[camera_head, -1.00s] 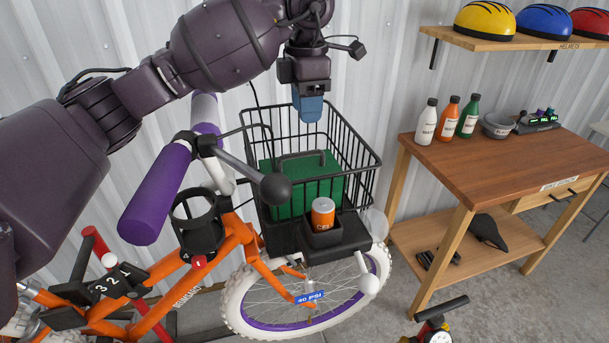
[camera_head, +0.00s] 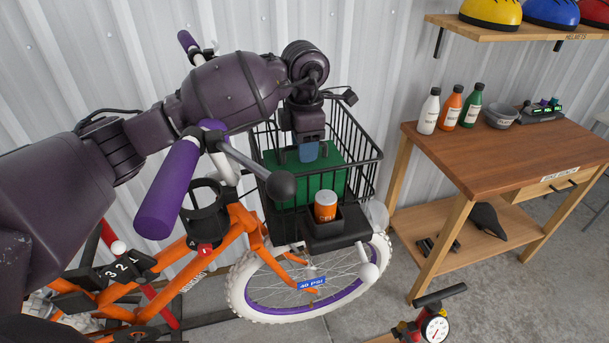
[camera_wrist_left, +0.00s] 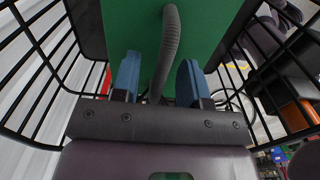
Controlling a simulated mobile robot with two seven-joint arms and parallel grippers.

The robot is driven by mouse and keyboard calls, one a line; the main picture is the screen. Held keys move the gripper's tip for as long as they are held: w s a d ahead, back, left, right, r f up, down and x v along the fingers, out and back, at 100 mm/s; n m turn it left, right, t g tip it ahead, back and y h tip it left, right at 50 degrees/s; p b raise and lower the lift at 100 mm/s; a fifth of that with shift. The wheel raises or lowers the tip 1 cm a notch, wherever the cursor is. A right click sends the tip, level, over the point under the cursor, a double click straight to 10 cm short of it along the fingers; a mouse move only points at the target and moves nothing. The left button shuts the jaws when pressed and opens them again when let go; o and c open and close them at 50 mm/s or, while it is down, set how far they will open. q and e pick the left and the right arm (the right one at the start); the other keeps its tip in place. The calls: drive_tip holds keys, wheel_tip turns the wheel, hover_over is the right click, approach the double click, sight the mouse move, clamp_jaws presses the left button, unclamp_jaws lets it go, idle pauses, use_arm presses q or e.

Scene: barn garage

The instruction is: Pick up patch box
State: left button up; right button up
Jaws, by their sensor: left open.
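The patch box, a green box (camera_head: 325,185), sits inside the black wire basket (camera_head: 369,158) on the front of the bike. In the left wrist view the green box (camera_wrist_left: 225,22) fills the top middle, with a grey curved handle (camera_wrist_left: 168,45) above it. My left gripper (camera_head: 309,153) reaches down into the basket over the box. In the left wrist view my left gripper (camera_wrist_left: 158,80) is open, with one blue finger on each side of the handle. I cannot tell whether either finger touches it. My right gripper is not in view.
The basket's wire walls surround my left gripper. An orange cell (camera_head: 325,206) stands in a black holder at the basket's front. Purple handlebar grips (camera_head: 168,190) lie to the left. A wooden bench (camera_head: 480,150) with bottles stands at the right.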

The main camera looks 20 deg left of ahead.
use_arm(q)
drive_tip(key=shift+f, duration=0.1)
clamp_jaws()
idle(0.4)
